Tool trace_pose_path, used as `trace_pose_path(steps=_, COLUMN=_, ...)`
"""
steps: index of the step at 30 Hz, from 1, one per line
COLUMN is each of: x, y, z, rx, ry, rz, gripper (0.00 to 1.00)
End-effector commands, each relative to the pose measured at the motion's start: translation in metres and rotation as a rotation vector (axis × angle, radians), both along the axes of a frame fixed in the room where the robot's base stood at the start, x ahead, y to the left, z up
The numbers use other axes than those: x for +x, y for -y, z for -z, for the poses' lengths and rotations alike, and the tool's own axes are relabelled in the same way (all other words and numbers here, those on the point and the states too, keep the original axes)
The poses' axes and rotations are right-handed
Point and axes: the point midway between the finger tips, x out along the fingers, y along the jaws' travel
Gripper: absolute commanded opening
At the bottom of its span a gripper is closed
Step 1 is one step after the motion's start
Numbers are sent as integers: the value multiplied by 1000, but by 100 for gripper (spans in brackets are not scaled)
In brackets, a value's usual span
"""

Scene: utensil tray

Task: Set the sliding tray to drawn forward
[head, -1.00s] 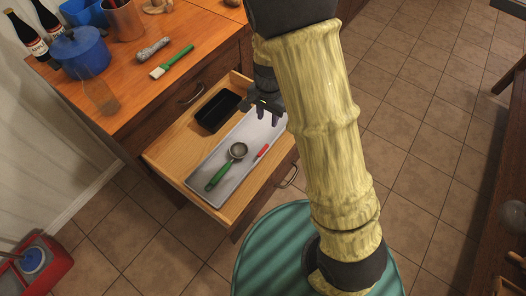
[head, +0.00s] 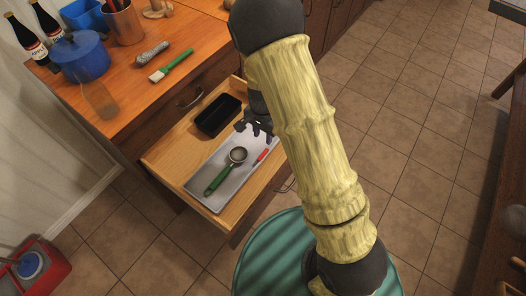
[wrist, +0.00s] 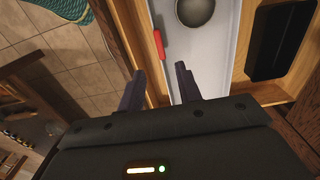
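A pale grey tray (head: 238,176) lies inside the open wooden drawer. It also shows in the wrist view (wrist: 207,60). A strainer-like utensil with a green handle (head: 217,180) and a small red-handled item (head: 261,156) lie in it. My gripper (head: 256,126) is over the tray's far right end, and my arm partly hides that end. In the wrist view my gripper (wrist: 161,86) has its two fingers apart with nothing between them. One finger overlaps the tray in view; I cannot tell whether it touches.
A black box (head: 217,116) sits beside the tray on the cabinet side. The drawer (head: 166,143) is pulled out from the cabinet. The counter above holds a blue pot (head: 80,57), a brush (head: 171,65), bottles and a metal cup (head: 125,24). Open tiled floor lies right.

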Motion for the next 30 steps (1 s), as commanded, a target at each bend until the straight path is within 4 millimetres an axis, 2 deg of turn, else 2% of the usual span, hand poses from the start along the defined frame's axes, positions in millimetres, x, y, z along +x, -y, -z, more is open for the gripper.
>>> trace_pose_path(steps=1, x=-1, y=1, z=11, rx=-1, ry=-4, rz=2, gripper=35)
trace_pose_path(steps=12, x=-1, y=1, z=76, rx=-1, ry=-4, rz=1, gripper=35)
trace_pose_path(steps=18, x=0, y=0, z=102, rx=1, ry=-1, rz=0, gripper=35)
trace_pose_path(steps=29, x=0, y=0, z=109, rx=1, ry=1, rz=0, gripper=35)
trace_pose_path(steps=30, x=0, y=0, z=109, rx=1, ry=1, rz=0, gripper=31)
